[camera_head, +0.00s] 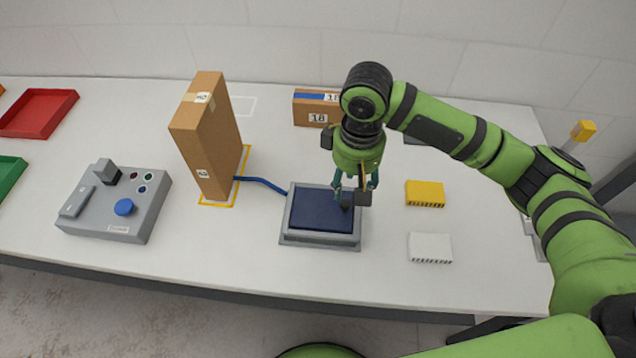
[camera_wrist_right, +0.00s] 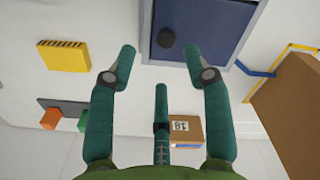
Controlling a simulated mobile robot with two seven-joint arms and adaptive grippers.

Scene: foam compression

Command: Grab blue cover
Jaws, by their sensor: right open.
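The blue cover (camera_head: 318,208) is a dark blue square panel lying flat in a grey frame (camera_head: 300,239) near the middle of the table. In the right wrist view the blue cover (camera_wrist_right: 205,25) is at the top, with a round black knob (camera_wrist_right: 166,38) on it. My right gripper (camera_head: 353,194) is over the cover's right side, fingers pointing down. It is open and empty; in the wrist view the fingers (camera_wrist_right: 160,62) are spread and the knob appears between the two upper fingertips. In the head view the gripper partly hides the knob. My left gripper is not in view.
A tall cardboard box (camera_head: 208,140) stands left of the frame, with a blue tube (camera_head: 262,183) between them. A grey control box (camera_head: 118,205) is farther left. Yellow (camera_head: 425,193) and white (camera_head: 430,247) blocks lie right. A cardboard box (camera_head: 312,107) sits behind.

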